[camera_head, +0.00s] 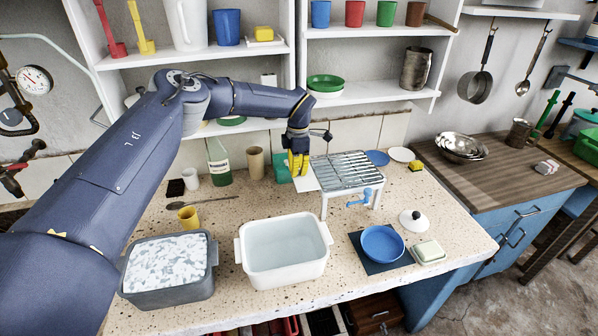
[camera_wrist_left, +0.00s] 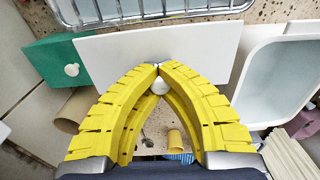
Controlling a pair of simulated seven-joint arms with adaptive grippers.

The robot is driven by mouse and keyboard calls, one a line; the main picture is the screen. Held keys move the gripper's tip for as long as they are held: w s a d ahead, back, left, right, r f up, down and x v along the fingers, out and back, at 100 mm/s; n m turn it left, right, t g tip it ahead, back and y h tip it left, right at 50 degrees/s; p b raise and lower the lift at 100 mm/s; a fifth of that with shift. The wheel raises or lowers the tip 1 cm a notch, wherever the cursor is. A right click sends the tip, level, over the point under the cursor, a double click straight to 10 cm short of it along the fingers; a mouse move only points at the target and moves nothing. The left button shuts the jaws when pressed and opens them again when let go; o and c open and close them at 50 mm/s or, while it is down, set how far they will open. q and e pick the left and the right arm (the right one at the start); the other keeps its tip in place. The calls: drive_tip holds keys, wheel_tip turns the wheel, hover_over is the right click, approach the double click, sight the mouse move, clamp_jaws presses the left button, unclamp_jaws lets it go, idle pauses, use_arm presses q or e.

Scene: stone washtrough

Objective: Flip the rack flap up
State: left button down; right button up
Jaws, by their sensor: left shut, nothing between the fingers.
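The wire rack (camera_head: 348,168) stands on white legs at the back of the speckled counter; its bars also show along the top of the wrist view (camera_wrist_left: 170,8). A flat white panel, seemingly the rack flap (camera_head: 306,184), is at the rack's left side, and it spans the wrist view (camera_wrist_left: 215,42) beside the rack. My left gripper (camera_head: 298,172) has yellow ribbed fingers, and its tips meet over the panel's edge in the wrist view (camera_wrist_left: 158,68). It is shut and empty. Whether the tips touch the panel cannot be told. A small white round piece shows just behind the tips.
A green box (camera_head: 281,167) stands left of the flap. A white basin (camera_head: 282,250) and a grey tub of suds (camera_head: 166,268) are in front. A blue crank (camera_head: 366,196) sticks out of the rack's front. A shelf (camera_head: 370,94) hangs above. A blue bowl (camera_head: 382,243) is at front right.

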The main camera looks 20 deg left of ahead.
use_arm(q)
drive_tip(key=c, duration=2.1)
unclamp_jaws()
drive_tip(key=shift+w+d+r, duration=0.15)
drive_tip(key=shift+w+r, duration=0.05)
drive_tip(key=shift+r, duration=0.2)
drive_tip(key=shift+c, duration=0.2)
drive_tip(key=o, duration=0.4)
drive_tip(key=shift+s, duration=0.1)
drive_tip(key=shift+o, duration=0.7)
drive_tip(key=shift+f, duration=0.15)
wheel_tip(320, 180, up, 12)
drive_tip(key=shift+d, duration=0.1)
